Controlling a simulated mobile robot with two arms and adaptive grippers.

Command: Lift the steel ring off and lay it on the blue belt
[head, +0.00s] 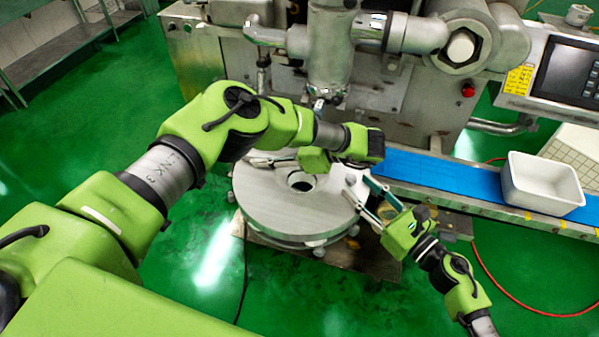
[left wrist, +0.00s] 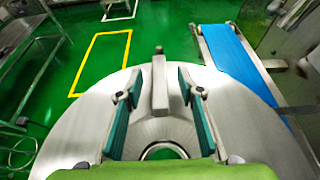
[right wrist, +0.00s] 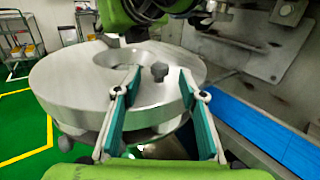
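The steel ring (head: 290,215) is a broad flat disc with a central hole, lying level on the machine's round base. It also shows in the left wrist view (left wrist: 85,130) and the right wrist view (right wrist: 70,85). Contact is unclear.
The blue belt (head: 440,176) runs right from beside the ring; its part near the ring is bare. A white tub (head: 541,184) stands on its right part. The steel machine body and nozzle (head: 328,50) rise behind. A control panel (head: 570,70) is at upper right.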

